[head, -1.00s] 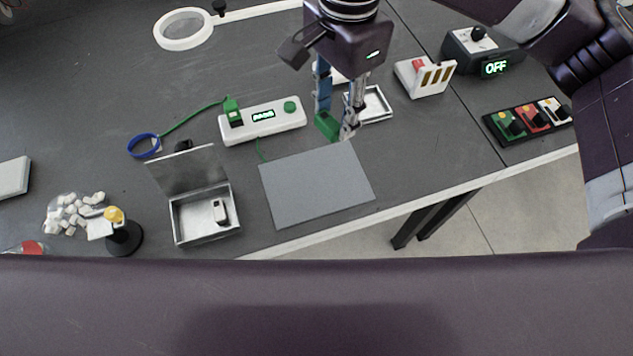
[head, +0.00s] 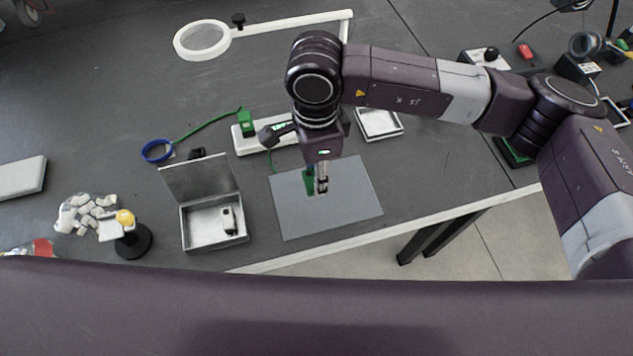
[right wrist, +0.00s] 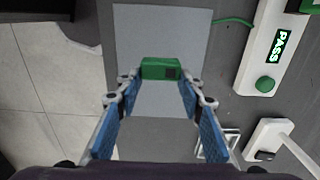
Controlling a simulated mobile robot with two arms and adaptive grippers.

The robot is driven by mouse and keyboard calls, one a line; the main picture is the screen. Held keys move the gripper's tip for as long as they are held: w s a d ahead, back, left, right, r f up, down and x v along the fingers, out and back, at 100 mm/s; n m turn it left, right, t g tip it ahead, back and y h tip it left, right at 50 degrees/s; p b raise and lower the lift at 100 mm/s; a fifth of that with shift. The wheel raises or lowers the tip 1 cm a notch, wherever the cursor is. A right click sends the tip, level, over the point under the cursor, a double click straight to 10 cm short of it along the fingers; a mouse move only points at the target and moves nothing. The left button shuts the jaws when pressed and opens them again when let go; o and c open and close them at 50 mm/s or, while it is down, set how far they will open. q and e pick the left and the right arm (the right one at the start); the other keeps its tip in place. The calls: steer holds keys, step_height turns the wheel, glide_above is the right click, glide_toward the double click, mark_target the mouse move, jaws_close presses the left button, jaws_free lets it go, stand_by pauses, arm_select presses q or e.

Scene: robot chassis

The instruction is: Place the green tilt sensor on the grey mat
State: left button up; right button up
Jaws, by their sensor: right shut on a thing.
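The grey mat (head: 352,211) lies flat on the dark bench near its front edge. It also shows in the right wrist view (right wrist: 160,30). My right gripper (head: 316,188) points down over the mat's left-middle part and is shut on the green tilt sensor (head: 308,181). In the right wrist view the green sensor (right wrist: 159,68) sits between the two fingertips, with the mat behind it. I cannot tell whether the sensor touches the mat. My left gripper is not in view.
An open metal box (head: 214,243) with a small part inside stands left of the mat. Behind the mat is a white tester, partly hidden by my arm; its PASS display (right wrist: 281,46) shows in the wrist view. A white-rimmed tray (head: 380,123) stands behind right.

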step_height(320, 180, down, 5)
steer(key=shift+f+p, duration=0.2)
steer(key=shift+p, duration=0.2)
steer(key=shift+f, duration=0.1)
steer(key=shift+f+b, duration=0.25)
steer(key=shift+b, duration=0.1)
steer(key=o, duration=0.9)
steer(key=shift+r, duration=0.1)
steer(key=shift+o, duration=0.2)
